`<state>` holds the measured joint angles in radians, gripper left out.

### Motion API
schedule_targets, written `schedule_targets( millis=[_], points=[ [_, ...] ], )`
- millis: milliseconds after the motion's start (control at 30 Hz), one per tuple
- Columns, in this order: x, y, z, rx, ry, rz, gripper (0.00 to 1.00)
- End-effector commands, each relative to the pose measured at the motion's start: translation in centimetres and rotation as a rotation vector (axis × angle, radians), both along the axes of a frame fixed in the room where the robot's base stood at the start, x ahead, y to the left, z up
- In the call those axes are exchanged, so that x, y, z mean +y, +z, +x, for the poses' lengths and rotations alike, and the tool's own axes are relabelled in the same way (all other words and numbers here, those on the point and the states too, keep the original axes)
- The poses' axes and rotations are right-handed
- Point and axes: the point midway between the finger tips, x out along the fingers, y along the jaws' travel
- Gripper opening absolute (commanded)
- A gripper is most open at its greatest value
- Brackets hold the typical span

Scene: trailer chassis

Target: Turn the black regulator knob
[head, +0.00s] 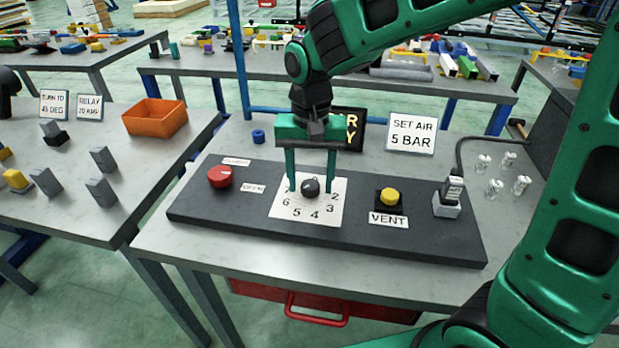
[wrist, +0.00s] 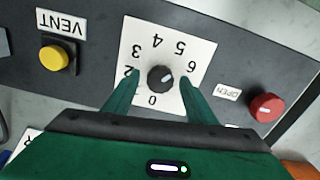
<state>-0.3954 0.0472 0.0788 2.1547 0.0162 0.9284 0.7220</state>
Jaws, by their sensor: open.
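The black regulator knob (head: 310,188) sits on a white dial card (head: 326,212) marked with numbers, on the dark panel. In the wrist view the knob (wrist: 160,78) has a pale pointer mark directed up and right, roughly toward the 6 and 5. My gripper (head: 311,185) points down over the dial with its green fingers open. In the wrist view its fingers (wrist: 160,82) stand on the left and right sides of the knob, with a visible gap on each side. In the head view the fingers partly cover the card's upper numbers.
A red knob (head: 220,177) is left of the dial. A SET AIR 5 BAR sign (head: 410,134) stands behind. The panel's front strip is clear.

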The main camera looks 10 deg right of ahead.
Motion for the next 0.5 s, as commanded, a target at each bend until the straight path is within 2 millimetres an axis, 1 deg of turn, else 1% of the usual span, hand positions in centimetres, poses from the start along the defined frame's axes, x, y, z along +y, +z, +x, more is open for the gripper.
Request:
schedule_targets(
  millis=[67, 167, 200, 233, 267, 400, 500],
  points=[
    [0.00, 0.01, 0.01, 0.000, 0.000, 0.000, 0.51],
    [0.00, 0.02, 0.01, 0.000, 0.000, 0.000, 0.29],
    [0.00, 0.02, 0.01, 0.000, 0.000, 0.000, 0.20],
    [-0.01, 0.02, 0.02, 0.000, 0.000, 0.000, 0.13],
    [0.00, 0.03, 0.02, 0.000, 0.000, 0.000, 0.10],
    [-0.01, 0.04, 0.02, 0.000, 0.010, 0.000, 0.10],
    [0.00, 0.04, 0.03, 0.000, 0.058, 0.000, 0.10]
  ],
)
